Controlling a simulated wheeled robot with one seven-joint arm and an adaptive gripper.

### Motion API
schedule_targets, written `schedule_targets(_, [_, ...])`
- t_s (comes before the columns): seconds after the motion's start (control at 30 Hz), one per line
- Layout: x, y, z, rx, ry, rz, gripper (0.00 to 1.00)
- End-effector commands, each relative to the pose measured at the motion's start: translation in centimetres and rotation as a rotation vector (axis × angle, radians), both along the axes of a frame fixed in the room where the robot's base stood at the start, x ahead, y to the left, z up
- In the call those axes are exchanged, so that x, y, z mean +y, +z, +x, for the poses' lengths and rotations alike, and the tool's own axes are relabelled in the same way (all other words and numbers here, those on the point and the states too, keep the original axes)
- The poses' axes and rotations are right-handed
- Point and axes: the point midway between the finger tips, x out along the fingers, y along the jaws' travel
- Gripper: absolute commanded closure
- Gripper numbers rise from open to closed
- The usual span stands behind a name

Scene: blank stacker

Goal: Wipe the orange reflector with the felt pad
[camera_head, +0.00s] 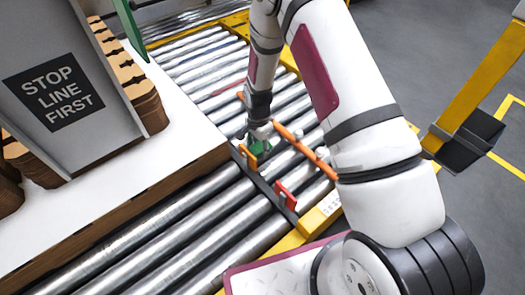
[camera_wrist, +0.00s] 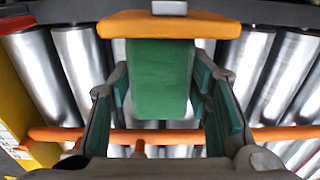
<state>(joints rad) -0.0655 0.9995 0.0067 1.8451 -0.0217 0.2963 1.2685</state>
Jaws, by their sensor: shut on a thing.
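The green felt pad (camera_wrist: 160,85) is held between the two fingers of my gripper (camera_wrist: 161,75), with a finger on each side. In the head view, the pad (camera_head: 261,147) shows small below my gripper (camera_head: 259,132). The orange reflector (camera_wrist: 176,24) is a wide, rounded bar at the top of the wrist view. The pad's far end meets its lower edge there; I cannot tell for sure whether they touch. In the head view, the reflector (camera_head: 248,159) sits on a dark rail beside the pad.
The dark rail (camera_head: 264,190) crosses the steel rollers (camera_head: 150,240) and carries a red piece (camera_head: 287,199). An orange rod (camera_head: 305,152) runs close by. A white table (camera_head: 190,130) with a sign panel (camera_head: 55,92) and brown stacks stands at left.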

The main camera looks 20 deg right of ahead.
Motion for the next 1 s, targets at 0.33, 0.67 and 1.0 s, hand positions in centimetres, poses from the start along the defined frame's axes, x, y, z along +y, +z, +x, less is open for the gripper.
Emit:
schedule_targets(0.33, [0.8, -0.1, 1.4, -0.001, 0.002, 0.003, 0.84])
schedule_targets(0.67, [1.6, 0.0, 3.7, -0.002, 0.003, 0.002, 0.84])
schedule_targets(1.0, [1.2, 0.1, 2.7, 0.002, 0.0, 0.001, 0.84])
